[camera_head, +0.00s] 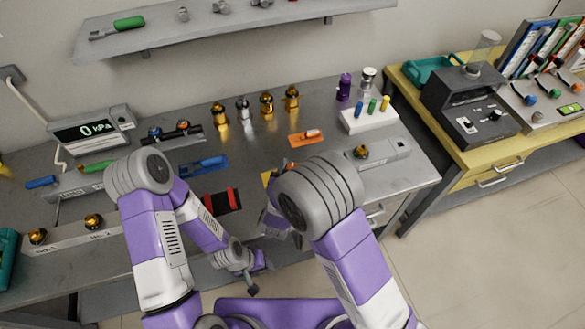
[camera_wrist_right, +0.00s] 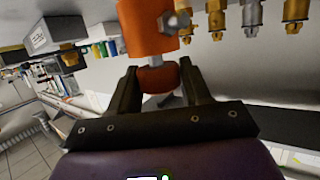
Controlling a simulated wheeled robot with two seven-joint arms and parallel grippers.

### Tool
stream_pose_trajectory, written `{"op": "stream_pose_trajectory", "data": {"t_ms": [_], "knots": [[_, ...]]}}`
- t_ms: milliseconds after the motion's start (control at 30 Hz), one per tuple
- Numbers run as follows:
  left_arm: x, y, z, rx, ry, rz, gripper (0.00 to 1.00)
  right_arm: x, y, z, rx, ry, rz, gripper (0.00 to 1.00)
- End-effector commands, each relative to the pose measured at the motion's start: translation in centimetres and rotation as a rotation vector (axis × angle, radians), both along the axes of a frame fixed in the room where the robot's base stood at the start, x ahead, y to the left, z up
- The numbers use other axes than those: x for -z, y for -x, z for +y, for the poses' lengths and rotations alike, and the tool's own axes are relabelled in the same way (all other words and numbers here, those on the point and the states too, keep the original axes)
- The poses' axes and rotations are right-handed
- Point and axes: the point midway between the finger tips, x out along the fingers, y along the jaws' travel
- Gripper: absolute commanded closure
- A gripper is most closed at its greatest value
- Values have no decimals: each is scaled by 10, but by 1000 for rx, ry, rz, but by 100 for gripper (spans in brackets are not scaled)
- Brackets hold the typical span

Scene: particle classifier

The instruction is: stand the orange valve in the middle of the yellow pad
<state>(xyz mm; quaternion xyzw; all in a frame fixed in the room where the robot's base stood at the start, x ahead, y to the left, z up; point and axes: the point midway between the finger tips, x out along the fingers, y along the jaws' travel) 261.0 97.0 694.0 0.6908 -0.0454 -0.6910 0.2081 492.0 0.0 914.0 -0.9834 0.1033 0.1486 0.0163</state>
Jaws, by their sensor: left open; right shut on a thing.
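The orange valve (camera_wrist_right: 146,30) fills the top middle of the right wrist view, with a metal fitting on its side. My right gripper (camera_wrist_right: 158,82) is shut on its narrower lower part. A small edge of the yellow pad (camera_head: 266,179) shows beside the right arm, which covers the rest. Whether the valve touches the pad cannot be told. My left gripper (camera_head: 256,274) is open and empty, low in front of the table edge.
A red and black holder (camera_head: 222,201) and a blue tray (camera_head: 204,166) lie left of the pad. An orange tray (camera_head: 308,138) lies behind it. Several brass and silver fittings stand along the back. A grey fixture (camera_head: 382,155) is at the right.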

Motion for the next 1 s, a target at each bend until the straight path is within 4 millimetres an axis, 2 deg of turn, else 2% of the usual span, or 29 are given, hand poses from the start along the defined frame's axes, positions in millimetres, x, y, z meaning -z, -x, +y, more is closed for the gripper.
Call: {"op": "stream_pose_trajectory", "data": {"t_ms": [200,233,367,767,1000], "knots": [[4,0,0,0,0,0,57,3,-1,0,0,0,-4,100],[3,0,0,0,0,0,57,4,0,0,0,0,0,48],[3,0,0,0,0,0,57,3,0,0,0,0,0,28],[-2,0,0,0,0,0,57,-3,1,0,0,0,0,27],[-7,0,0,0,0,0,57,-16,45,11,-5,0,1,27]]}}
